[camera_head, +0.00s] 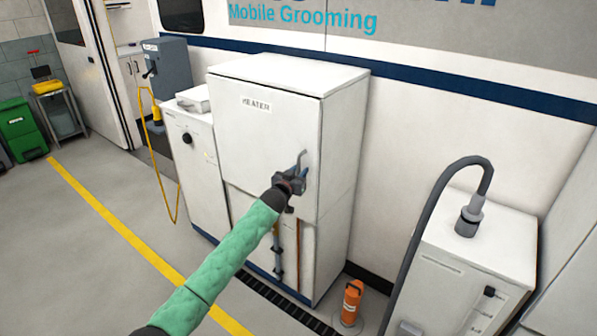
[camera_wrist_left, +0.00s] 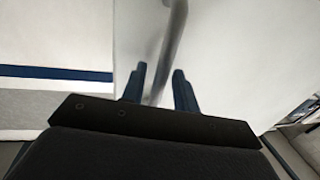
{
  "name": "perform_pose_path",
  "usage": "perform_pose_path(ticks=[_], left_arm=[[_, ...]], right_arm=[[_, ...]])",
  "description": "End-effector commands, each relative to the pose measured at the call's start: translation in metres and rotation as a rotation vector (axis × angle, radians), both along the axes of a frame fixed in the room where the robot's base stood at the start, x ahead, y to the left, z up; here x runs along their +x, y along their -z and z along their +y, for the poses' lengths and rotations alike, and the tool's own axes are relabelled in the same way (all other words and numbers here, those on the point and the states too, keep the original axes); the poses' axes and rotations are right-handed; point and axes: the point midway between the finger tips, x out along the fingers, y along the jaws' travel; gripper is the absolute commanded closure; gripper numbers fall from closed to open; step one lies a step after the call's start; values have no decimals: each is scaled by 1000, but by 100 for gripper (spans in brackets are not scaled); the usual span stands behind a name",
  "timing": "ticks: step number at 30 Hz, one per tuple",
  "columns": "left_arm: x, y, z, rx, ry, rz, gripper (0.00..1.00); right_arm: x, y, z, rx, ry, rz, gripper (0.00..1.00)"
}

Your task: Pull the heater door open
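The heater is a tall white cabinet (camera_head: 345,150) against the van's side, labelled "HEATER" on its front. Its white upper door (camera_head: 245,140) looks flush with the cabinet. A grey bar handle (camera_head: 302,156) stands near the door's right edge. My left gripper (camera_head: 299,172) is at this handle and covers its lower part. In the left wrist view, the handle (camera_wrist_left: 174,40) runs down between the two blue fingers of my left gripper (camera_wrist_left: 160,90). The fingers are apart, with a gap beside the bar; no firm grip shows. My right gripper is not in view.
Pipes (camera_head: 278,250) show on the heater's lower front. An orange cylinder (camera_head: 351,303) stands on the floor at its right. A white unit with a dark hose (camera_head: 430,220) is further right. A white cabinet (camera_head: 195,165) adjoins on the left. Floor in front is clear.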

Motion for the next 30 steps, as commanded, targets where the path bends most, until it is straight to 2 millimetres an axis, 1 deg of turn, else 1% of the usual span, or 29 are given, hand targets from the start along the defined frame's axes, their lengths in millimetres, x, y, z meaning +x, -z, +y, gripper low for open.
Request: perform_pose_path(ticks=[5, 6, 10, 11, 19, 24, 25, 27, 29, 30], left_arm=[[0, 0, 0, 0, 0, 0, 70], [0, 0, 0, 0, 0, 0, 72], [0, 0, 0, 0, 0, 0, 98], [0, 0, 0, 0, 0, 0, 100], [-2, -1, 1, -1, 0, 0, 100], [-12, -1, 11, -2, 0, 1, 100], [-15, -1, 14, -1, 0, 2, 100], [-24, -2, 23, 0, -1, 1, 100], [-33, -2, 32, 0, -1, 1, 100], [-39, -2, 40, 0, -2, 1, 100]], right_arm=[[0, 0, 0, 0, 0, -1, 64], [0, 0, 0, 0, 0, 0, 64], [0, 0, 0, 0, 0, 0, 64], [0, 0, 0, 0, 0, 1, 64], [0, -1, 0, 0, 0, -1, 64], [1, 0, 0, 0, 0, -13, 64], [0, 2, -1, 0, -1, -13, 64], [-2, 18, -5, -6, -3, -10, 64], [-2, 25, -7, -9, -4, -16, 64], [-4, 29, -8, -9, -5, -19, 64]])
